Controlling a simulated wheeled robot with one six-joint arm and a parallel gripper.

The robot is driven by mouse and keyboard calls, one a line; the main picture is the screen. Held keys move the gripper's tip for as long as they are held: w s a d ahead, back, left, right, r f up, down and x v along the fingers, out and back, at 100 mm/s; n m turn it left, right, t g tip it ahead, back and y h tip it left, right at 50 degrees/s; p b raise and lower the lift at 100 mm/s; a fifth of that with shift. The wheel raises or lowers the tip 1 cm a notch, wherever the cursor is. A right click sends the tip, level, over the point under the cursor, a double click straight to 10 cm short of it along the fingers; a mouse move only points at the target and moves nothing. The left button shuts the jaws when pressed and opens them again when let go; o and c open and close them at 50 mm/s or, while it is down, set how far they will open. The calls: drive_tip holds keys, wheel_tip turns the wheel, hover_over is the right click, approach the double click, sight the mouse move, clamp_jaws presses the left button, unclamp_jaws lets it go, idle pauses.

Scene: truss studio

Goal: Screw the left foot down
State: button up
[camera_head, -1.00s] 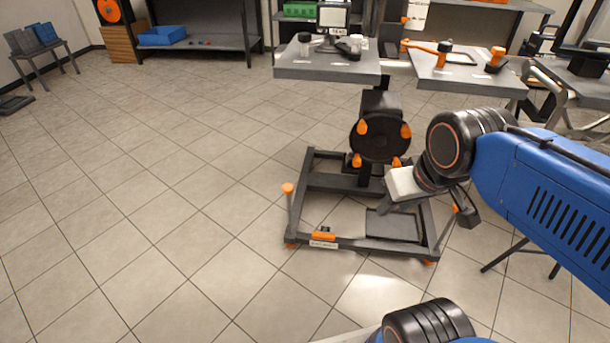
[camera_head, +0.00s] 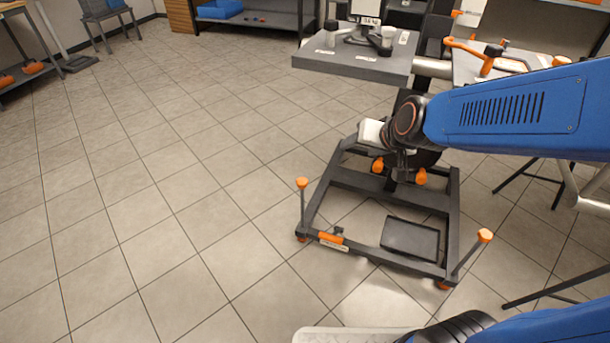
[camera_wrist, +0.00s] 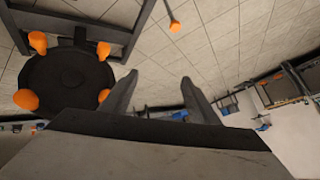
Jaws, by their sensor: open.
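A dark frame stand (camera_head: 400,192) is on the tiled floor. At its front left corner, the left foot has a thin upright rod topped by an orange knob (camera_head: 301,183), with an orange pad low at the floor. A similar right foot has its orange knob (camera_head: 485,235) at the front right. My gripper (camera_wrist: 158,80) is open and empty, its two dark fingers spread apart. In the head view it is above the rear of the frame, apart from the left knob. One orange knob on a rod (camera_wrist: 175,26) shows beyond the fingers in the wrist view; I cannot tell which foot.
A black round plate with several orange knobs (camera_wrist: 65,80) is close beside my gripper, partly hidden behind my arm in the head view. A grey bench top (camera_head: 355,63) overhangs behind the stand. A dark pad (camera_head: 410,238) lies inside the frame. Floor to the left is clear.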

drive_tip(key=w+a+f+m+t, duration=0.2)
drive_tip(key=w+a+f, duration=0.5)
drive_tip(key=w+a, duration=0.2)
drive_tip(key=t+h, duration=0.7)
drive_tip(key=t, duration=0.1)
approach(297, 183)
drive_tip(key=w+d, duration=0.2)
drive_tip(key=w, duration=0.5)
drive_tip(key=w+d, duration=0.2)
drive_tip(key=w, duration=0.5)
drive_tip(key=shift+w+d, duration=0.3)
drive_tip(key=c, duration=1)
